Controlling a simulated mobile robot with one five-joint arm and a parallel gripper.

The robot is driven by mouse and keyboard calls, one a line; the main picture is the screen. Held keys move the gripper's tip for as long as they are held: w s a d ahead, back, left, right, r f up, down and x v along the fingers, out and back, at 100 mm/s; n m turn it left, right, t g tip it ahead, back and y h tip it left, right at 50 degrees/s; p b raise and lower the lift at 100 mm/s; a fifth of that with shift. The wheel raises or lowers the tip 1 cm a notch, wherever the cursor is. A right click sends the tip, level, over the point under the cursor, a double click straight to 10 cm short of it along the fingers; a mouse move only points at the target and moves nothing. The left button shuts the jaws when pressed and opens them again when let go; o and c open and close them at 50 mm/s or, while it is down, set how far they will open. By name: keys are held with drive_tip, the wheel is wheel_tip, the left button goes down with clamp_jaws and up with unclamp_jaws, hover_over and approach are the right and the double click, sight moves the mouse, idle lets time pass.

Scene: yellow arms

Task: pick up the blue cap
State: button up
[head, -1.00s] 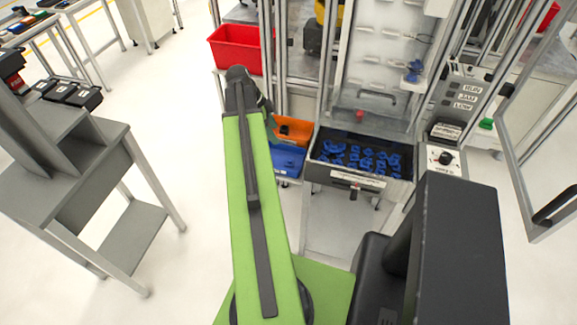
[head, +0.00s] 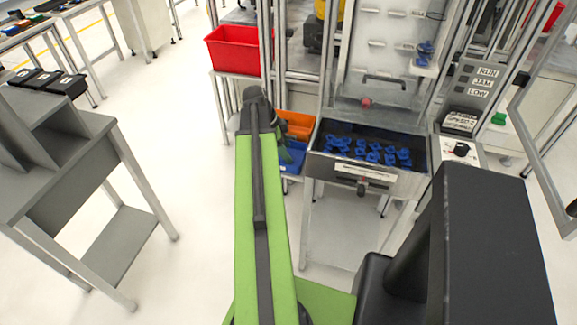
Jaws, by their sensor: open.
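Several blue parts (head: 368,150) lie in a dark open tray (head: 394,182) at the front of the machine; I cannot tell whether any of them is a cap. Another small blue part (head: 424,54) sits on a ledge higher up at the right. My green arm reaches forward, and my gripper (head: 287,153) hangs at its far end, left of the tray and apart from it. It is open, mostly hidden behind the arm, with nothing visible in it.
A red bin (head: 232,52) stands at the back left. An orange bin (head: 295,124) and a blue bin (head: 292,163) sit behind my gripper. A control panel (head: 461,151) is right of the tray. A grey stand (head: 95,175) is at left, with clear floor between.

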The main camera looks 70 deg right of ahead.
drive_tip(key=b+x, duration=0.1)
drive_tip(key=x, duration=0.1)
drive_tip(key=shift+f, duration=0.25)
drive_tip(key=shift+r, duration=0.2)
clamp_jaws()
wheel_tip(320, 180, up, 10)
drive_tip(key=p, duration=1)
